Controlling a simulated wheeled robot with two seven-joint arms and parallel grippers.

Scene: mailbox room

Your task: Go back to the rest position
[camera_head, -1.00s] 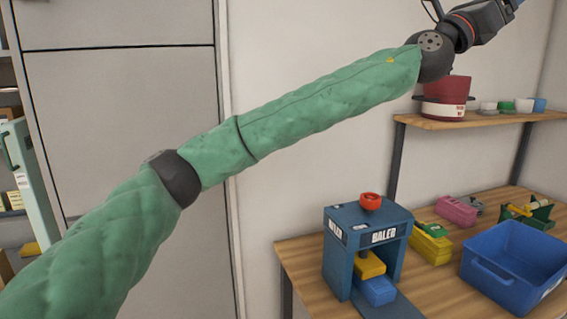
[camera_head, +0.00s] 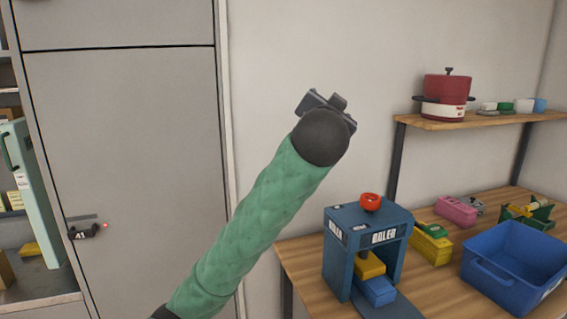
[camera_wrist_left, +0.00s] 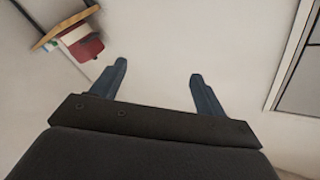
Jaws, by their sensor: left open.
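My left arm comes up from the bottom of the head view in a green quilted sleeve. My left gripper (camera_head: 328,103) is at its top end, in front of the bare wall, pointing away and mostly hidden behind the round dark wrist. In the left wrist view the two blue fingers of the left gripper (camera_wrist_left: 156,88) stand wide apart, with only pale wall between them. Nothing is held. My right gripper is in neither view.
A wooden table holds a blue baler (camera_head: 366,245), a blue bin (camera_head: 490,283), a yellow block (camera_head: 431,248) and a pink block (camera_head: 456,211). A red pot (camera_head: 447,90) stands on the shelf (camera_head: 480,121). A grey door (camera_head: 130,130) is at left. The wall around my gripper is clear.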

